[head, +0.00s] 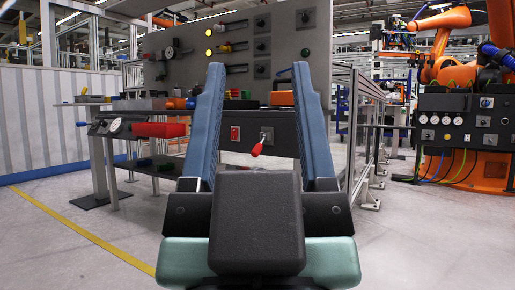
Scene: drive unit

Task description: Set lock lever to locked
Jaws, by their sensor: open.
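A small lever with a red grip (257,150) sits on a metal plate on the dark front panel of the bench. It shows between my fingers, and its grip points down and to the left. I take it for the lock lever, but I can read no label on it. My gripper (259,72) fills the middle foreground. Its two long blue fingers are wide apart, with nothing between them. The lever is beyond the gripper and apart from it.
A grey upright panel (285,48) with yellow lamps and switches stands behind the bench. A red box-shaped switch (235,134) is left of the lever. An orange robot arm (440,55) and a metal fence are right.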

